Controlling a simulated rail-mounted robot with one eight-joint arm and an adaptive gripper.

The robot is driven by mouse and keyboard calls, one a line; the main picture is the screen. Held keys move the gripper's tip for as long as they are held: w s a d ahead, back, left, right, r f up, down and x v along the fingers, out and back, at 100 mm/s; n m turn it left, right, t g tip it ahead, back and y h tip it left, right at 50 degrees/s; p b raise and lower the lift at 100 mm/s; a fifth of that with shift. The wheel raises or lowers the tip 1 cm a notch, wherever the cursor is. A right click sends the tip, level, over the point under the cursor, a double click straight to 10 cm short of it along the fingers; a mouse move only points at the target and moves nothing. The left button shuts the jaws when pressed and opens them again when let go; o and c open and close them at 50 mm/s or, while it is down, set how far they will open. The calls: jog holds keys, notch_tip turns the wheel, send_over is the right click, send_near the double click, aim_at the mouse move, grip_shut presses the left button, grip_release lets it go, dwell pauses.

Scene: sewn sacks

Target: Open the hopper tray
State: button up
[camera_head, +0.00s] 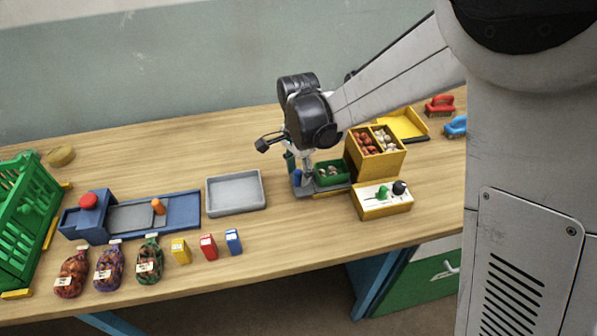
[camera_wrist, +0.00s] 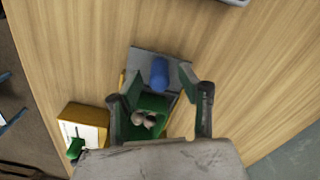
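The hopper (camera_head: 366,165) is a yellow box with two compartments, one of reddish-brown and one of pale pieces. The green hopper tray (camera_head: 343,183) sticks out at its left side, with a few pale pieces in it. It also shows in the wrist view (camera_wrist: 152,101), on a grey plate (camera_wrist: 150,58). An upright blue handle (camera_wrist: 160,74) stands at the tray's outer end and shows in the head view (camera_head: 297,178). My gripper (camera_wrist: 158,94) is open above the tray, its fingers apart to either side. Contact with the handle cannot be told.
A yellow control box (camera_head: 384,203) with a green and a black knob stands in front of the hopper. A grey bin (camera_head: 236,209) lies to the left, then a blue sliding fixture (camera_head: 180,212). Small boxes, filled sacks and a green crate (camera_head: 25,208) stand further left.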

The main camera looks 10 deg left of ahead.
notch_tip(320, 180, up, 12)
dwell(0.5)
jog(key=shift+f, duration=0.1)
jog(key=s+d+r+n+t, duration=0.2)
jog(key=s+d+r, duration=0.2)
jog(key=d, duration=0.4)
jog(key=s+d+r+n+t, duration=0.1)
jog(key=s+d+r+n, duration=0.15)
jog(key=d, duration=0.55)
jog(key=s+d+f+n+t, duration=0.1)
jog(key=s+d+n+t, duration=0.3)
jog(key=s+d, duration=0.8)
jog(key=shift+s+d+f, duration=0.25)
jog(key=shift+d, duration=0.15)
